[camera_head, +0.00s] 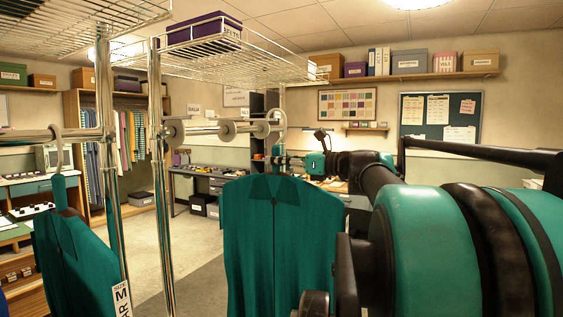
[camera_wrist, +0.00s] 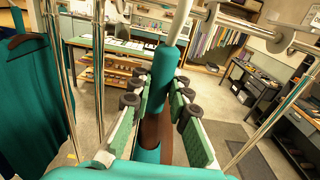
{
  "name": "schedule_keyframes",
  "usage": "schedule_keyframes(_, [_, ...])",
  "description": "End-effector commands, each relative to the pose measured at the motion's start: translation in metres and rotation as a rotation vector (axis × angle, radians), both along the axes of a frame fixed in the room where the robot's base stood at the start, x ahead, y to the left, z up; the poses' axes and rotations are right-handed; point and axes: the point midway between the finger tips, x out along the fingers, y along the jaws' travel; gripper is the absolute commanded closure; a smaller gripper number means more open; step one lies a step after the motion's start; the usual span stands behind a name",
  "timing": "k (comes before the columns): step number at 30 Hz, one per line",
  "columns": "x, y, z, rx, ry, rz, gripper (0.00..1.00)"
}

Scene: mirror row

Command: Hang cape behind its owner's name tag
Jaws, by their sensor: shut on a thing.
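A teal cape (camera_head: 278,240) hangs upright on its hanger in the middle of the head view, in front of my arm. White discs (camera_head: 225,131) sit on the rail. I cannot read a name on any disc.
Another teal cape (camera_head: 75,250) with a size M tag (camera_head: 122,298) hangs at the left; it also shows in the wrist view (camera_wrist: 30,100). Chrome posts (camera_head: 160,190) and a wire shelf (camera_head: 240,57) stand close by. A bench (camera_head: 205,180) stands behind. Open floor lies between.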

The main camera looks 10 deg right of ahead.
Motion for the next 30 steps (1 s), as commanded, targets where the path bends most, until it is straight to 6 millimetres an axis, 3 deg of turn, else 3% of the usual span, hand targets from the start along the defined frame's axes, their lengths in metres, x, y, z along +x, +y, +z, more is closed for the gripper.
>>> schedule_keyframes(30, [0.045, 0.058, 0.000, 0.001, -0.001, 0.002, 1.00])
